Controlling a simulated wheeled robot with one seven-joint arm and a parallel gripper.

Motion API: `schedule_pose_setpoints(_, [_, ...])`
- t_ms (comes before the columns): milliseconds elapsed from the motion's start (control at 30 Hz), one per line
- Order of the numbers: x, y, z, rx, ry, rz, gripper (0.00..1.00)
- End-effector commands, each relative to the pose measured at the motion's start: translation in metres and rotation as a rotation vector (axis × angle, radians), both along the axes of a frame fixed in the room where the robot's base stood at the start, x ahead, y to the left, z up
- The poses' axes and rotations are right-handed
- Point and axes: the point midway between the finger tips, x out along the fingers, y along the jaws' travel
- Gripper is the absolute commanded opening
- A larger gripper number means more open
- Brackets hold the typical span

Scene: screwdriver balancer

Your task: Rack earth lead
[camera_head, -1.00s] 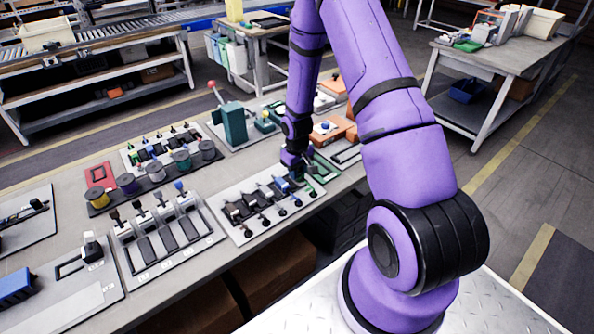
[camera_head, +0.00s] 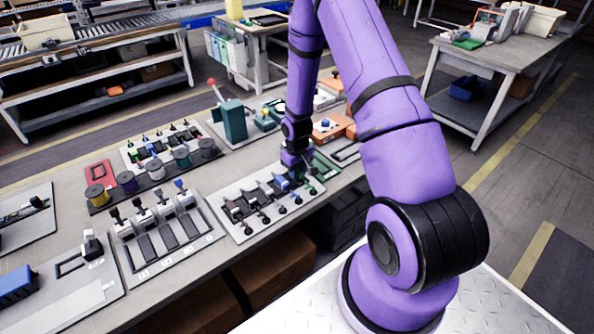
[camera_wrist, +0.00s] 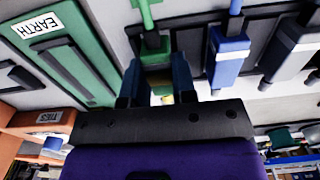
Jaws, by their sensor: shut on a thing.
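My gripper (camera_head: 302,172) is shut on the green earth lead, whose green body and thin stem (camera_wrist: 151,40) show between and beyond the fingertips (camera_wrist: 156,72) in the wrist view. The lead is at the dark end slot of the lead rack (camera_head: 240,233), beside the blue lead (camera_wrist: 230,52). I cannot tell whether it is fully seated. The blue lead also shows in the head view (camera_head: 282,184). Darker leads fill the rack to the left in the head view. The green tray labelled EARTH (camera_wrist: 90,75) lies beside the rack; its recess looks empty.
An orange box labelled TIES (camera_wrist: 40,122) is near the green tray. A plate with black-handled levers (camera_head: 165,230) stands left of the rack, with wire spools (camera_head: 126,181) behind it. A teal press with a red knob (camera_head: 230,118) stands further back.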

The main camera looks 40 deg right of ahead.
Motion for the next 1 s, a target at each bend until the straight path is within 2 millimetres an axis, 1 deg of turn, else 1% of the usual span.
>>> schedule_pose_setpoints(300, [0.000,0.000,0.000,0.000,0.000,0.000,0.04])
schedule_pose_setpoints(333, [0.000,0.000,0.000,0.000,0.000,0.000,0.27])
schedule_pose_setpoints(433, [0.000,0.000,0.000,0.000,0.000,0.000,0.50])
schedule_pose_setpoints(467, [0.000,0.000,0.000,0.000,0.000,0.000,0.55])
schedule_pose_setpoints(767, [0.000,0.000,0.001,0.000,0.000,0.000,0.55])
schedule_pose_setpoints(867, [0.001,0.000,0.007,0.000,-0.001,0.000,0.55])
schedule_pose_setpoints(1000, [0.001,0.000,0.025,0.000,-0.003,-0.001,0.55])
